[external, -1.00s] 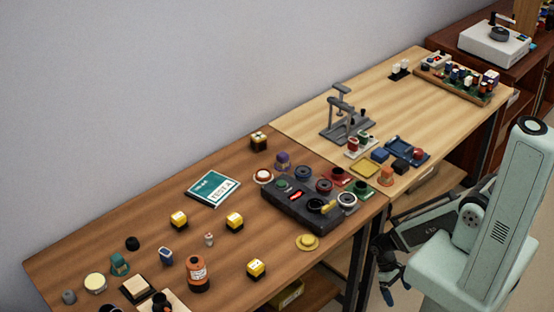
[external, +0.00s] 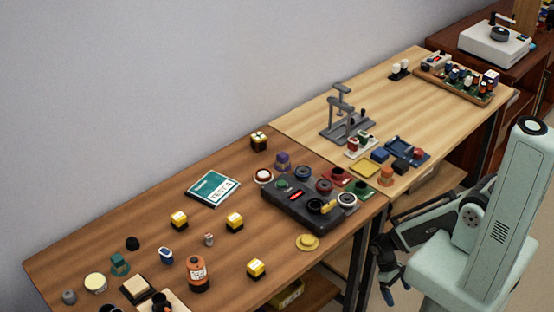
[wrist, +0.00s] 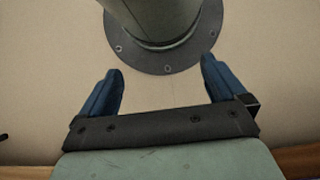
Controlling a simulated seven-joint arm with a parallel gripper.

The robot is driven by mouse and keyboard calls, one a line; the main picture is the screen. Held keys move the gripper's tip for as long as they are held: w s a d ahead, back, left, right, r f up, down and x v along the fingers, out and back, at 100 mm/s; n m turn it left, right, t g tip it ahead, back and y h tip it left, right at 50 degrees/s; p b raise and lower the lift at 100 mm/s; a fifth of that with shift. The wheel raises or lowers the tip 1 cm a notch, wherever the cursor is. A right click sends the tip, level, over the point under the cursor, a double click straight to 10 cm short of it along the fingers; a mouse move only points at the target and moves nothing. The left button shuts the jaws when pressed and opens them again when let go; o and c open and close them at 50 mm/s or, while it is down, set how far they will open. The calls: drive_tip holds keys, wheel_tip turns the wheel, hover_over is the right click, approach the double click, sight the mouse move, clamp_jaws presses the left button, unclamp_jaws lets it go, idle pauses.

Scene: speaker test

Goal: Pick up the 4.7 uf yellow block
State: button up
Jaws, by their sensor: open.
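Several small yellow blocks with dark bases stand on the brown table: one (external: 179,220) at the left, one (external: 235,221) in the middle, and one (external: 257,268) nearer the front edge. Their labels are too small to read, so I cannot tell which is 4.7 uf. My gripper (external: 384,275) is off the table's front edge, low at the right and far from the blocks. In the wrist view my gripper (wrist: 162,88) has its two blue fingers wide apart with nothing between them. No yellow block shows in the wrist view.
A black tester box (external: 290,208) with knobs stands right of the blocks. An orange bottle (external: 198,275), a teal booklet (external: 212,188) and small parts surround them. A grey stand (external: 347,125) is on the lighter table. A round flanged base (wrist: 155,55) shows in the wrist view.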

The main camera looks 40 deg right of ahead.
drive_tip(key=c, duration=0.5)
drive_tip(key=shift+o, duration=0.2)
